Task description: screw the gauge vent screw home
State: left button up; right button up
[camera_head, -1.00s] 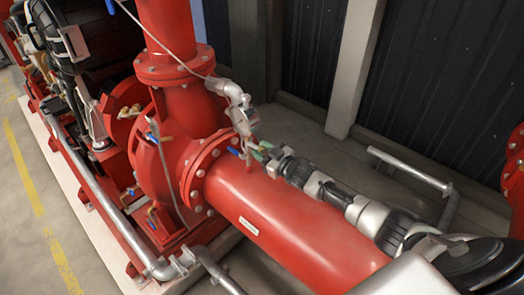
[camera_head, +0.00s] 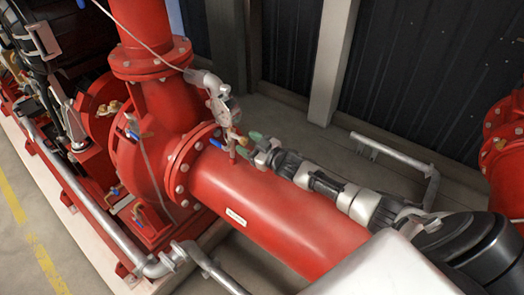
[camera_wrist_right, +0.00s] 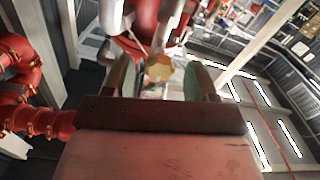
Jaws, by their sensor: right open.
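My right gripper (camera_head: 247,139) is over the red pipe, beside the small gauge fittings by the flange. Its green-padded fingers are apart in the right wrist view (camera_wrist_right: 160,80). A brass, angular piece (camera_wrist_right: 158,68) shows between and beyond the fingers, with no clear contact. It appears to be the gauge vent screw or its fitting; I cannot tell which, nor how deep any thread sits. In the head view a small brass part (camera_head: 233,132) shows just left of the fingertips. My left gripper is not in view.
The large red pipe (camera_head: 290,225) runs below my right arm. The red pump casing (camera_head: 165,120) stands to the left, with blue-handled valves. A grey pipe rail (camera_head: 395,152) is behind the arm. Open floor lies at the far left.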

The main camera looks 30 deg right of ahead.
jog(key=b+v, duration=0.1)
jog(key=v, duration=0.8)
jog(key=shift+s, duration=0.15)
